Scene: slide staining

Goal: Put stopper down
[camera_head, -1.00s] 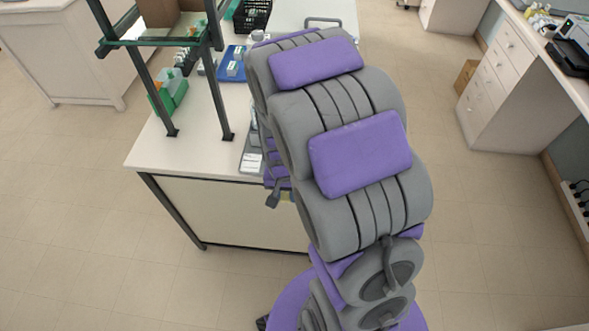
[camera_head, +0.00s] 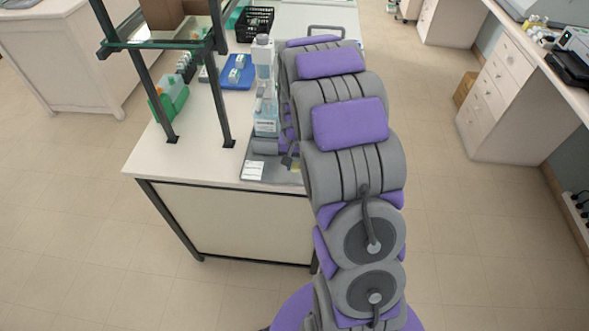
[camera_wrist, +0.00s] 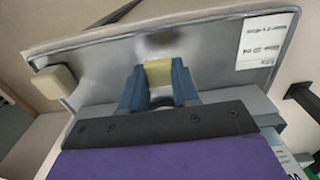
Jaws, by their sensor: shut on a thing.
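My gripper (camera_wrist: 158,97) is in the wrist view, with its two blue fingers shut on a pale yellow stopper (camera_wrist: 158,70). The stopper sits between the fingertips, over the shiny metal tray (camera_wrist: 105,72). I cannot tell whether it touches the tray. A second pale yellow block, like a stopper (camera_wrist: 57,84), is at the tray's left corner. In the head view the tray (camera_head: 277,174) lies at the bench's front edge, and my arm hides part of it. The held stopper cannot be made out clearly there.
A white printed label (camera_wrist: 268,41) lies at the tray's right end. A clear bottle with bluish liquid (camera_head: 266,122) stands just behind the tray. A dark shelf frame (camera_head: 218,85), a green rack (camera_head: 172,95) and a blue tray (camera_head: 237,72) are on the bench further left and back.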

